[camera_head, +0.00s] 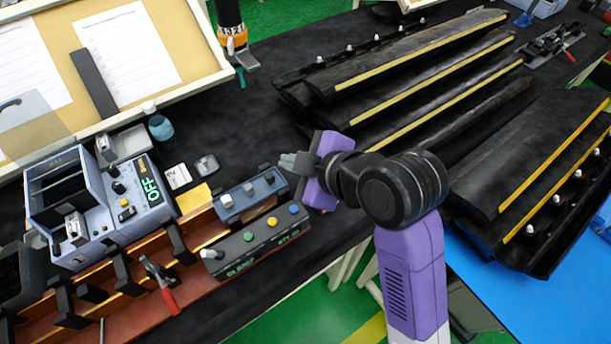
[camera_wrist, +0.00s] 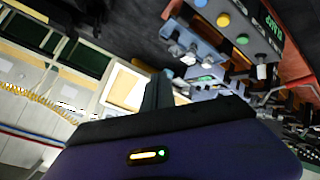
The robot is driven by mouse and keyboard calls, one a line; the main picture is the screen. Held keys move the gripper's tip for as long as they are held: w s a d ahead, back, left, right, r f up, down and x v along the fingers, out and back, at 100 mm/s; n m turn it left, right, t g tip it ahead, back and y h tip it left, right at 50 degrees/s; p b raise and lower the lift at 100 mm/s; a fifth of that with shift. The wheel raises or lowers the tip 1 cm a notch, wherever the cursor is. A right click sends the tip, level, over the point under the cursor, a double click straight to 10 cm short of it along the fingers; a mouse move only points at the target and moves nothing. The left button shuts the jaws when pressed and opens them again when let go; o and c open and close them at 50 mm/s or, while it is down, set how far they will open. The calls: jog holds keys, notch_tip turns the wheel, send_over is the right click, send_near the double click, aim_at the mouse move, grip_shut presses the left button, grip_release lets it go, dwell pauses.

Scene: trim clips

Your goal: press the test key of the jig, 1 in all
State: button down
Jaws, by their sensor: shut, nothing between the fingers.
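The jig's dark box (camera_head: 262,250) stands at the front edge of the bench. Its top carries a white lever (camera_head: 211,254) and green (camera_head: 248,236), yellow (camera_head: 272,222) and blue (camera_head: 294,209) round buttons. Green lettering on its front is only partly readable; which button is the test key I cannot tell. In the wrist view the green (camera_wrist: 243,38), yellow (camera_wrist: 223,18) and blue (camera_wrist: 201,3) buttons show at top right. My gripper (camera_head: 288,160) is shut and empty, up and to the right of the box, apart from it. Its dark fingers (camera_wrist: 158,90) show in the wrist view.
A blue-grey block (camera_head: 250,195) with several pegs sits behind the box. A grey unit (camera_head: 140,196) showing a green OFF stands left. A brown rail with dark brackets and a red-handled clamp (camera_head: 165,288) lies in front. Long dark trim panels (camera_head: 420,55) fill the right side.

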aim_at(297, 211)
jog(key=shift+s+d+f+n+g, duration=0.2)
jog(key=shift+s+f+n+g, duration=0.15)
jog(key=shift+s+f+n, duration=0.15)
jog(key=shift+s+d+f+n+g, duration=0.15)
jog(key=shift+s+f+n+g, duration=0.25)
jog(key=shift+f, duration=0.2)
jog(key=shift+f, duration=0.1)
notch_tip(297, 211, down, 9)
jog(key=b, duration=0.6)
dwell(1.5)
jog(key=shift+f+b, duration=0.25)
jog(key=shift+b, duration=0.1)
